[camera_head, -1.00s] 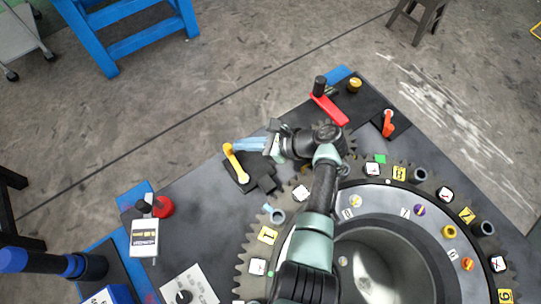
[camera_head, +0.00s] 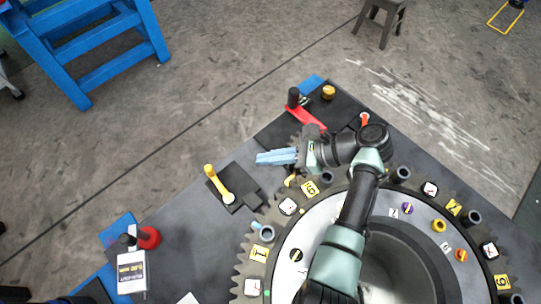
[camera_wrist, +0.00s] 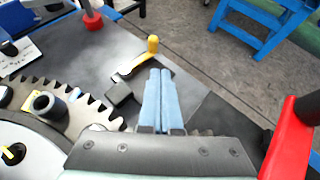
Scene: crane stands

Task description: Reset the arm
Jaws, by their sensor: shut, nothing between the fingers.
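My gripper (camera_head: 262,158) is shut and empty, with its two blue fingers together. In the head view it points left above the dark table, between the yellow-handled lever and the red lever. In the wrist view my gripper (camera_wrist: 160,75) shows its fingers side by side, with nothing between them. My arm reaches over the large toothed ring from the lower middle of the head view.
A yellow-handled lever (camera_head: 217,183) stands left of my gripper, and a red lever (camera_head: 305,117) stands behind it. The toothed ring (camera_head: 262,205) carries numbered tiles and small cups. A red knob (camera_head: 149,238) is at the table's left. Open floor lies beyond the table.

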